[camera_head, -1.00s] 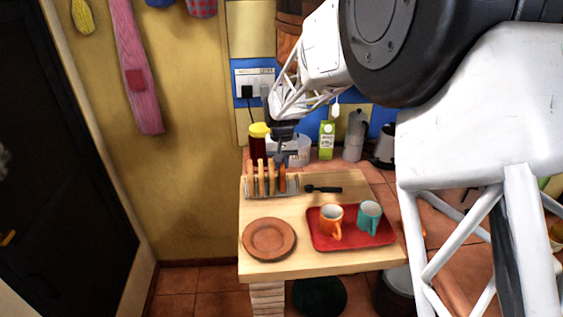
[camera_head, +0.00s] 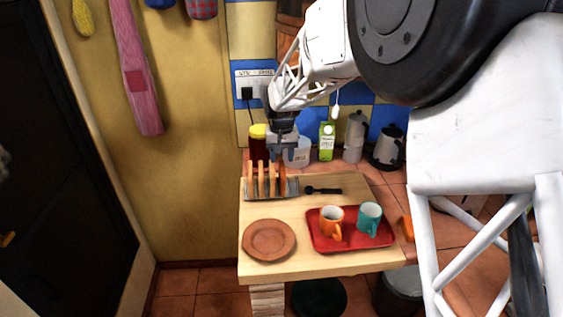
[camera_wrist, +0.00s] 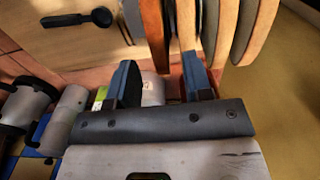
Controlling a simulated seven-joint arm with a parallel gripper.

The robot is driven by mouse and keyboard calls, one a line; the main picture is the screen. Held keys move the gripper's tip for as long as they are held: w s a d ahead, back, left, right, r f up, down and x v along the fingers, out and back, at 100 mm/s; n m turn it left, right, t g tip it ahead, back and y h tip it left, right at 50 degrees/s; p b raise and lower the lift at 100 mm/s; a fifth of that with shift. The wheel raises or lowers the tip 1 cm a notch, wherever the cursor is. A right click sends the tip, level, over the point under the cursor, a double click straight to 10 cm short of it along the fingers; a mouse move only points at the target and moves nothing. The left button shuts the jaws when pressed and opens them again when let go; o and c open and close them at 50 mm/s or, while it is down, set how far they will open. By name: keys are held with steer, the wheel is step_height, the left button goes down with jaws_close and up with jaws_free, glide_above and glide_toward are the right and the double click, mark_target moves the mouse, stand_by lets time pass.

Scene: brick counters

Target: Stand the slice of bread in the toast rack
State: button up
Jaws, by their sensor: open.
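The toast rack (camera_head: 291,190) stands at the back left of the wooden board, with several slices of bread upright in it. The rightmost slice of bread (camera_head: 283,181) is a darker orange-brown than the others. In the wrist view this slice (camera_wrist: 153,32) stands at the top, between the lines of my two fingers. My gripper (camera_head: 284,151) is open and empty, just above and behind the right end of the rack. In the wrist view my gripper (camera_wrist: 160,82) shows both fingers apart with nothing held. The slice's lower edge is hard to see.
A brown plate (camera_head: 269,240) is in front of the rack. A red tray (camera_head: 350,243) with an orange mug and a teal mug is at the right. A black utensil (camera_head: 323,190) lies beside the rack. A yellow-lidded jar (camera_head: 258,150), canister and carton stand behind.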

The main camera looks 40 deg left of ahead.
steer(key=shift+r, duration=2.35)
steer(key=shift+w+d+r, duration=0.1)
steer(key=shift+d, duration=0.1)
steer(key=d+r+m+t, duration=0.15)
steer(key=d+r, duration=0.45)
steer(key=d, duration=1.4)
steer(key=d+r+m+g, duration=0.1)
steer(key=d+r+m, duration=0.35)
steer(key=d, duration=1.55)
steer(key=s+d+r+t, duration=0.1)
steer(key=s+d, duration=0.4)
steer(key=d, duration=0.4)
steer(key=s+d+r, duration=0.1)
steer(key=s+d, duration=0.4)
steer(key=d, duration=0.3)
steer(key=s+d+f+m+t, duration=0.1)
steer(key=s+d+f+m, duration=0.2)
steer(key=s+d, duration=0.9)
step_height(320, 180, down, 2)
steer(key=s, duration=0.2)
steer(key=shift+s+f, duration=0.15)
steer(key=shift+s, duration=0.2)
